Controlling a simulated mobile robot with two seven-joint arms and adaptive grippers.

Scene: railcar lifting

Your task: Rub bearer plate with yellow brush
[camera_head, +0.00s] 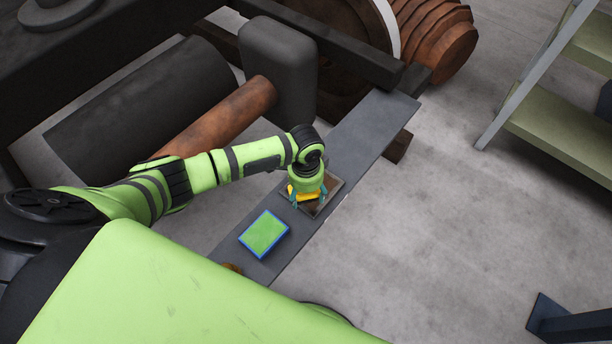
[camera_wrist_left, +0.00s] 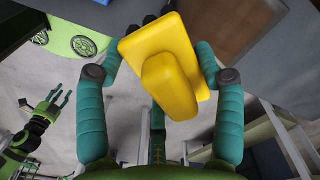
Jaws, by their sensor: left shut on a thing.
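My left gripper (camera_head: 307,196) reaches in from the left and points down over the bearer plate (camera_head: 329,190), a brownish square with a dark rim. It is shut on the yellow brush (camera_head: 304,196), whose yellow shows between the fingers. In the left wrist view the brush (camera_wrist_left: 165,65) is a yellow block with a raised grip, between the teal fingers. The brush is at or just above the plate; contact is hidden. My right gripper (camera_wrist_left: 48,103) shows small at the left of the left wrist view, its fingers spread and empty.
A green pad with a blue edge (camera_head: 263,234) lies on the long grey beam (camera_head: 375,124), nearer than the plate. Dark cylinders and rusty wheel parts (camera_head: 433,38) stand behind. A green-stepped stand (camera_head: 560,135) is at right. The concrete floor between is clear.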

